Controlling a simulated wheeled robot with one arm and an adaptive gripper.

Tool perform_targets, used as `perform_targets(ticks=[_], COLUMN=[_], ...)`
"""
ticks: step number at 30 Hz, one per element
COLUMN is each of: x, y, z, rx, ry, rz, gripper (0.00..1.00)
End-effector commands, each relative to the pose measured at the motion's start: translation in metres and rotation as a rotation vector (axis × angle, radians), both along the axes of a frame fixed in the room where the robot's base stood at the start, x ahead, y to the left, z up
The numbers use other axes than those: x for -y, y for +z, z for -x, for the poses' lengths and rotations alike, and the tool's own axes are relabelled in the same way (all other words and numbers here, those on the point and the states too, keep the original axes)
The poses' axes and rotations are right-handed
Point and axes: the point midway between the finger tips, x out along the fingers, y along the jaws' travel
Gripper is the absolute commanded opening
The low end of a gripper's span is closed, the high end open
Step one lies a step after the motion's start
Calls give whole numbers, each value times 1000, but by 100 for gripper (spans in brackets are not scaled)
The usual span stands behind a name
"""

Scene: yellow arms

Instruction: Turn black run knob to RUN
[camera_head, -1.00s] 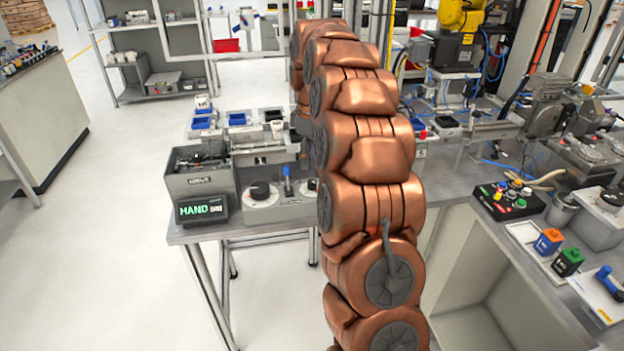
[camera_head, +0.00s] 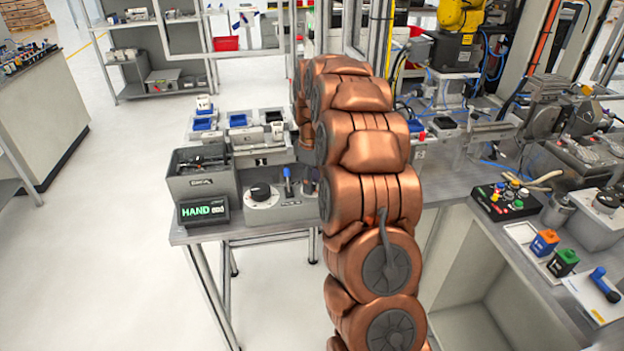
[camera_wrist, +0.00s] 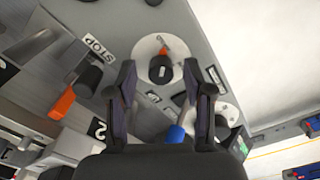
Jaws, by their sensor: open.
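In the wrist view a black knob (camera_wrist: 161,69) with a small orange mark sits on a round white plate on a grey panel. My gripper (camera_wrist: 159,80) is open, with its fingertips apart on either side of this knob; I see no clear contact. A second black knob (camera_wrist: 221,121) on a white plate is partly hidden by the right finger. In the head view a black knob on a white dial (camera_head: 262,192) stands on a grey box, and a display (camera_head: 203,210) beside it reads HAND. My arm hides my gripper there. I cannot read a RUN label.
A blue-tipped lever (camera_head: 287,180) rises beside the dial; its blue part (camera_wrist: 176,133) shows near my fingers. A STOP label (camera_wrist: 93,46) and a black-and-orange handle (camera_wrist: 75,90) lie left. A grey bin (camera_head: 202,180) stands behind the display. Floor at the left is clear.

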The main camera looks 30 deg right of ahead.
Motion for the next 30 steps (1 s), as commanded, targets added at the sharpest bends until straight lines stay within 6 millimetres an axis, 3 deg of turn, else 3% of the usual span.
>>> perform_targets(ticks=[7,22,30], x=[0,0,0], y=[-1,0,-1], z=[0,0,0], rx=[0,-1,-1], ry=[0,0,-11], rz=[0,1,1], gripper=[51,0,0])
